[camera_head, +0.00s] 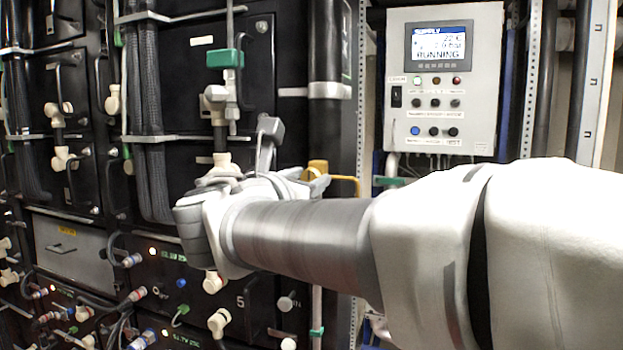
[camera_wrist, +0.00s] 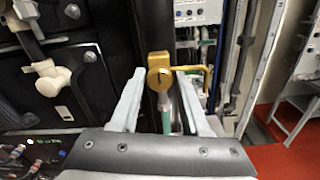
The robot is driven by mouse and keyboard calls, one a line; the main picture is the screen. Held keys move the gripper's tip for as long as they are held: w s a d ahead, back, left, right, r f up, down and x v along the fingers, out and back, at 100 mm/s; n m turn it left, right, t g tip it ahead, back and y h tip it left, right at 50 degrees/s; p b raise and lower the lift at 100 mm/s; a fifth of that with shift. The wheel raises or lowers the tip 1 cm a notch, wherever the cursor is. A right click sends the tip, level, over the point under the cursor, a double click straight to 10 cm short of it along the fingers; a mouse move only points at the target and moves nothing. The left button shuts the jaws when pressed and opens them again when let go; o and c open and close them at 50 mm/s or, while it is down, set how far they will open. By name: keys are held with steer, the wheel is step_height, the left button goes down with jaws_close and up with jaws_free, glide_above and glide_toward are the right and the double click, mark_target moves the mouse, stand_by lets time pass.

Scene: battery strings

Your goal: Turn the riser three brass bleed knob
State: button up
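A brass fitting with a round face (camera_wrist: 163,78) and a bent brass arm to its right sits on a dark vertical pipe in the wrist view. In the head view the brass piece (camera_head: 318,167) shows just above my wrist, partly hidden by it. I cannot read any riser number on it. My gripper (camera_wrist: 160,73) is open, with its two pale fingers pointing at the fitting. One finger lies to the left of the brass face and one to the right. Whether either touches it I cannot tell. In the head view my gripper's fingers are mostly hidden behind my wrist.
A grey control box (camera_head: 444,80) with a lit screen reading RUNNING hangs behind, at the upper right. Black battery cabinets (camera_head: 180,80) with cables, pale valves and a green-handled valve (camera_head: 225,59) fill the left. A white rack (camera_wrist: 300,95) stands over red floor at right.

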jaws_close()
steer(key=shift+f+m+b, duration=0.15)
steer(key=shift+m+b, duration=0.15)
steer(key=shift+b, duration=0.2)
steer(key=shift+m+b, duration=11.95)
steer(key=shift+m, duration=5.75)
